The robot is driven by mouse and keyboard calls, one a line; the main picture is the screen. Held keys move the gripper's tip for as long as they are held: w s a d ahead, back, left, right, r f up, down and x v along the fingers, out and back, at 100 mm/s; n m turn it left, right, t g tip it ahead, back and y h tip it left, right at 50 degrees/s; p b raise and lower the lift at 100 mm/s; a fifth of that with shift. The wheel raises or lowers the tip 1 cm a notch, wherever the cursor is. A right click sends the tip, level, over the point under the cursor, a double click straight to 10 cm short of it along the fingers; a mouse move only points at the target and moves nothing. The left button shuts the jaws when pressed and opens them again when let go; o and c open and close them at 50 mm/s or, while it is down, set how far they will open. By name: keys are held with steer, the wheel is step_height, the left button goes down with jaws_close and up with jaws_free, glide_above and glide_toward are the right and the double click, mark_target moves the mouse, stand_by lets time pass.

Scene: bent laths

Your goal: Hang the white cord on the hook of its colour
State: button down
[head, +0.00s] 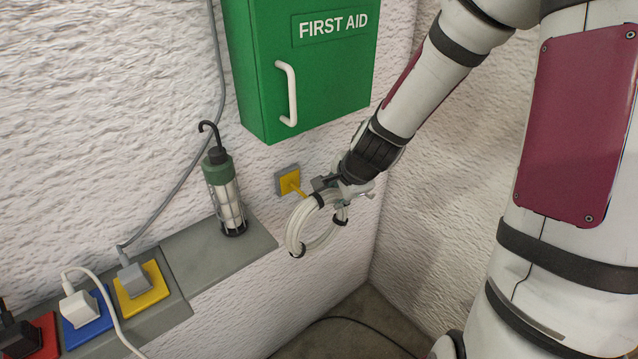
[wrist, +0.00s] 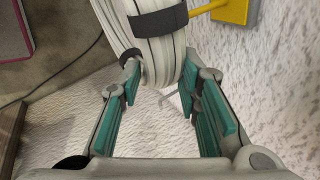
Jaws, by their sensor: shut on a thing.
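The white cord (head: 298,231) is a coil with dark bands, hanging from my gripper (head: 343,190) beside the wall. In the wrist view the coil (wrist: 150,55) lies between the upper ends of my teal finger pads (wrist: 160,88), and the gripper is shut on it. A yellow hook (head: 297,189) sticks out from a yellow-faced grey plate (head: 288,181) on the wall. Its rod (wrist: 206,7) reaches the coil's edge by a dark band in the wrist view. The coil hides the rod's end, so I cannot tell whether it passes inside the coil.
A green first aid cabinet (head: 305,75) hangs above the hook. A work lamp (head: 225,195) stands on the grey ledge (head: 202,261) to the left. Plugs sit on red (head: 45,335), blue (head: 83,327) and yellow (head: 152,293) plates. A side wall is close on the right.

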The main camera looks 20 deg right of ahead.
steer(key=w+f+p, duration=0.1)
steer(key=w+f, duration=0.2)
steer(key=w, duration=0.5)
steer(key=shift+w+a, duration=0.2)
steer(key=shift+a, duration=0.05)
stand_by(0.4)
steer(key=shift+f, duration=0.2)
steer(key=c, duration=1.2)
jaws_free()
